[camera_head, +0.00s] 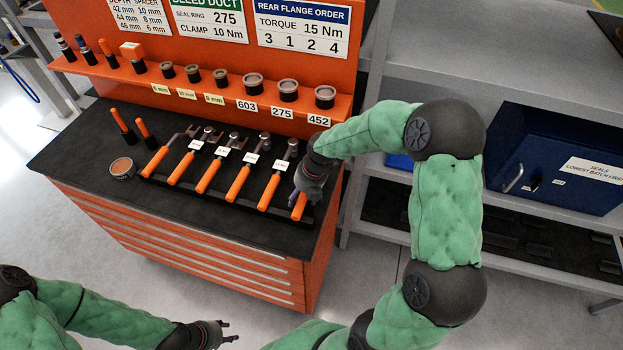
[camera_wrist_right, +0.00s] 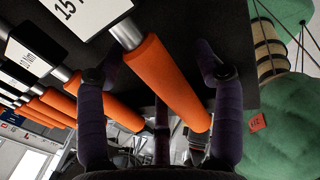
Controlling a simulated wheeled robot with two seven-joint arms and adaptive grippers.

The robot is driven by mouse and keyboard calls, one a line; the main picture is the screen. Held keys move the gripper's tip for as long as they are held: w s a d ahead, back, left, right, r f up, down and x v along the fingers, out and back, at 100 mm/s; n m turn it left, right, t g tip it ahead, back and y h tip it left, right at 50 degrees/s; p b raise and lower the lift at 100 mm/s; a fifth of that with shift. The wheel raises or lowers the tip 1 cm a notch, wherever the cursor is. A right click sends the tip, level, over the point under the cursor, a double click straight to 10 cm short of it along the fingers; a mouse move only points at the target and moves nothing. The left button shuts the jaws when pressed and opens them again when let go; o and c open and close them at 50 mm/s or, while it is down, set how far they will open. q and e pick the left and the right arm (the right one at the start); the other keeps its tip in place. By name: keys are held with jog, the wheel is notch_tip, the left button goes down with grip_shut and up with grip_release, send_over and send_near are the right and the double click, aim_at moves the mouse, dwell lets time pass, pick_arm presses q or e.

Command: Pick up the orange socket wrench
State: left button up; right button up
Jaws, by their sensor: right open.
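Several orange-handled wrenches lie side by side on the black cart top (camera_head: 75,160). I cannot tell which is the named socket wrench. The rightmost handle (camera_head: 299,207) is partly hidden by my right gripper (camera_head: 303,192). In the right wrist view an orange handle (camera_wrist_right: 165,80) runs between the spread fingers of my right gripper (camera_wrist_right: 157,78), with visible gaps beside it. The right gripper is open and holds nothing. The leftmost wrench (camera_head: 155,162) has a bent dark head and no visible tag. My left gripper (camera_head: 231,332) is open and empty, low in front of the cart.
An orange back panel (camera_head: 215,50) with a shelf of sockets and rings stands behind the wrenches. A round tin (camera_head: 122,168) and two upright orange-handled tools (camera_head: 134,128) sit at the cart's left. A grey rack (camera_head: 530,70) with a blue box (camera_head: 550,160) stands at right.

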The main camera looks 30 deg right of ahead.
jog(key=shift+r, duration=0.1)
grip_shut()
